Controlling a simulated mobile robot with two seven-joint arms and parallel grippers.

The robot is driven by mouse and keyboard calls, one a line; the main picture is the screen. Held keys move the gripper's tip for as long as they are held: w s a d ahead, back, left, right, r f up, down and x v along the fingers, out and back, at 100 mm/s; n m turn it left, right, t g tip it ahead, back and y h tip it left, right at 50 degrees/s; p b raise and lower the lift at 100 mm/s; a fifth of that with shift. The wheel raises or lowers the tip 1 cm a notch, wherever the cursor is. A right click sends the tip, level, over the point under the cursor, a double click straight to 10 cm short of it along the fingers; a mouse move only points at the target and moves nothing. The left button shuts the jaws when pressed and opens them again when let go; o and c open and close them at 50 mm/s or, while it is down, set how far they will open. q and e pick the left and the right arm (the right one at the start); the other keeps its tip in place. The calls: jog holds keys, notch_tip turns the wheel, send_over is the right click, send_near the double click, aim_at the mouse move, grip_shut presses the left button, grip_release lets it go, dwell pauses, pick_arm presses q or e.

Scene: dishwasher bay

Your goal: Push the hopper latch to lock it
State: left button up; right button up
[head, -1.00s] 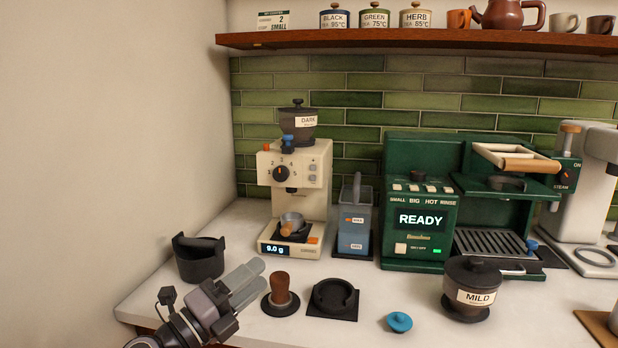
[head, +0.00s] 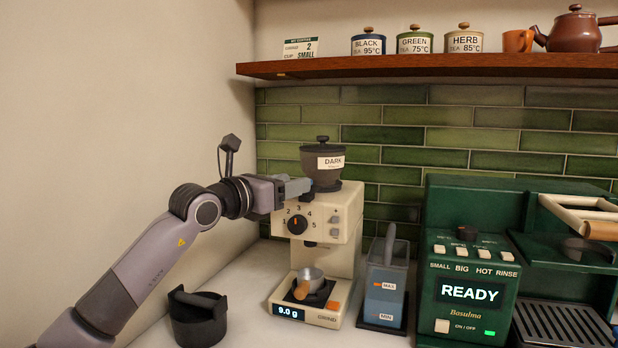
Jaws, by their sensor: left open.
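The dark hopper (head: 322,166), labelled DARK, stands upright on top of the cream grinder (head: 345,215). My left gripper (head: 301,187) is at the grinder's upper left corner, beside the hopper's base. Its grey fingers point right and are open; I cannot tell whether they touch the hopper or the latch. The blue latch is hidden behind the gripper, so its position cannot be told. My right gripper is not in view.
A small metal cup with a wooden handle (head: 302,290) sits on the grinder's scale, which reads 9.0 g. A black container (head: 197,318) stands front left. A blue water tank (head: 384,290) and green coffee machine (head: 468,300) stand right. A wooden shelf (head: 430,67) runs above.

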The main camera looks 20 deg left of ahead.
pick_arm(q)
jog(key=shift+p+x, duration=0.65)
jog(key=shift+x, duration=2)
grip_shut()
